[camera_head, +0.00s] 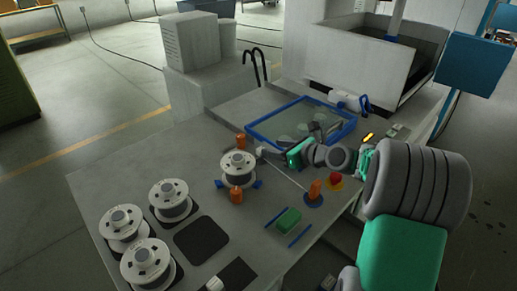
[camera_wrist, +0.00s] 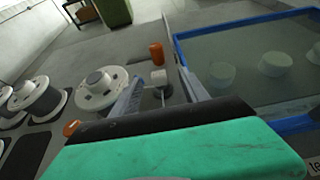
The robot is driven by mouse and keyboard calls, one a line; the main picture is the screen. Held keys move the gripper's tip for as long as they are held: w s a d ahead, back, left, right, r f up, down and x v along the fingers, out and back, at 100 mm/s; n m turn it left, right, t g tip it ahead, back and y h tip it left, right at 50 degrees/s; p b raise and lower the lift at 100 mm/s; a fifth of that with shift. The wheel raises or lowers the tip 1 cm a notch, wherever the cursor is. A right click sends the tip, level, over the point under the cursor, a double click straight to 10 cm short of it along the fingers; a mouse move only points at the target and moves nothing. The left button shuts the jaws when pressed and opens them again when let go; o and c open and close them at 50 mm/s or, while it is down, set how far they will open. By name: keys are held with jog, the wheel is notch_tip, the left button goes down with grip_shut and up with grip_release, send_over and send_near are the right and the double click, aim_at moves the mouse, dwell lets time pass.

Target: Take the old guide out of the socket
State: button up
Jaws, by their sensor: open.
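A small pale block (camera_wrist: 158,76), which looks like the old guide, stands on a grey stem in the wrist view. The socket under it cannot be made out clearly. My gripper (camera_wrist: 160,82) is open, with one finger on each side of the block and stem; I cannot tell whether either finger touches them. In the head view my gripper (camera_head: 268,152) reaches in from the right, low over the bench between the spool on its mount and the blue-framed tank. The guide is small and partly hidden there.
A white spool (camera_head: 238,166) stands left of my gripper, between orange knobs (camera_head: 240,141). The blue-framed tank (camera_head: 262,132) lies close behind. Several spools (camera_head: 145,262) stand at front left. A green block (camera_head: 288,221), another orange knob (camera_head: 315,188) and a red button (camera_head: 335,179) are nearer.

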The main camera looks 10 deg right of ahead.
jog(key=x, duration=0.5)
jog(key=p+x, duration=0.1)
jog(key=x, duration=0.1)
jog(key=shift+s+a+f, duration=0.15)
jog(key=shift+a+f, duration=0.05)
jog(key=shift+f, duration=0.3)
jog(key=shift+s, duration=0.1)
grip_shut()
